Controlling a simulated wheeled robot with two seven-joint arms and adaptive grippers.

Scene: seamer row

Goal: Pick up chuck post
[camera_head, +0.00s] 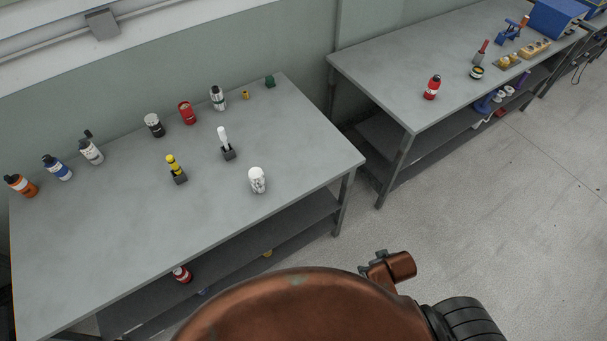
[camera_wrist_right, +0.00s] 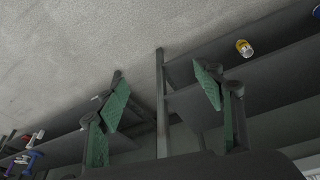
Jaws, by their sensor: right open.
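Two small upright pieces in dark block bases stand on the near grey bench: a yellow one (camera_head: 173,164) and a white one (camera_head: 224,139). I cannot tell which thing is the chuck post. My right gripper (camera_wrist_right: 160,100) shows in the right wrist view with its green-padded fingers spread wide and nothing between them. It is apart from the bench, with a table leg and shelves seen beyond it. My left gripper is in neither view.
A second bench (camera_head: 400,60) stands at the right, with a red bottle (camera_head: 432,87). Open floor (camera_head: 500,220) lies in front.

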